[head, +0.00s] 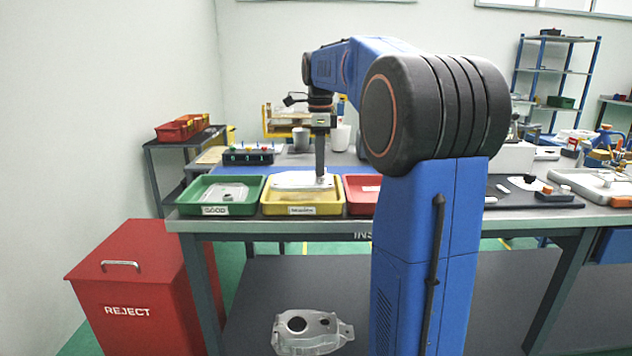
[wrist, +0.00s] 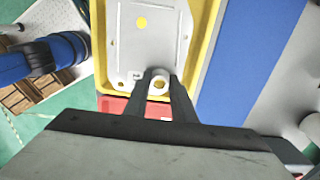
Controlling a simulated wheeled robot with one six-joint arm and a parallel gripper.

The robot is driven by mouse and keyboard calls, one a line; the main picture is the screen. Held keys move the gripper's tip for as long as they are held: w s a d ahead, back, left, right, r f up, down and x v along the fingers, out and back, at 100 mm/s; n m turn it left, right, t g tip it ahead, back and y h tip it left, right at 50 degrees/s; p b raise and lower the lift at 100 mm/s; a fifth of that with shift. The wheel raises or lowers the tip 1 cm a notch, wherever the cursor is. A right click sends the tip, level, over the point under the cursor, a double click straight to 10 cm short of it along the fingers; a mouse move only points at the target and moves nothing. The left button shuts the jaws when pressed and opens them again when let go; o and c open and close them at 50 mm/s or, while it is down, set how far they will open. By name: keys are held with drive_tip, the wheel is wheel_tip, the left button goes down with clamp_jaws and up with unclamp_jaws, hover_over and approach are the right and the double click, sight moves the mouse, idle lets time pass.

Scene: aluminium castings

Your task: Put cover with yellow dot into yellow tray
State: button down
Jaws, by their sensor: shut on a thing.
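The cover (wrist: 150,35) is a light grey metal plate with a yellow dot on its face, seen in the wrist view. My gripper (wrist: 160,80) is shut on a round boss at the cover's near edge. In the head view the cover (head: 300,180) is over the yellow tray (head: 288,210), at about rim height, with my gripper (head: 320,178) above its right part. The yellow tray's wall (wrist: 209,45) also shows beside the cover in the wrist view. I cannot tell whether the cover touches the tray floor.
A green tray (head: 228,210) marked GOOD, holding a grey casting, stands left of the yellow tray. A red tray (head: 357,208) stands to the right, partly behind my arm. A red REJECT bin (head: 130,300) stands at the lower left. Another casting (head: 311,332) lies on the lower shelf.

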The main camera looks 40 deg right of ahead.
drive_tip(key=shift+f, duration=2.25)
drive_tip(key=shift+f, duration=0.15)
drive_tip(key=c, duration=1.5)
unclamp_jaws()
wheel_tip(320, 180, up, 12)
drive_tip(key=shift+r, duration=0.15)
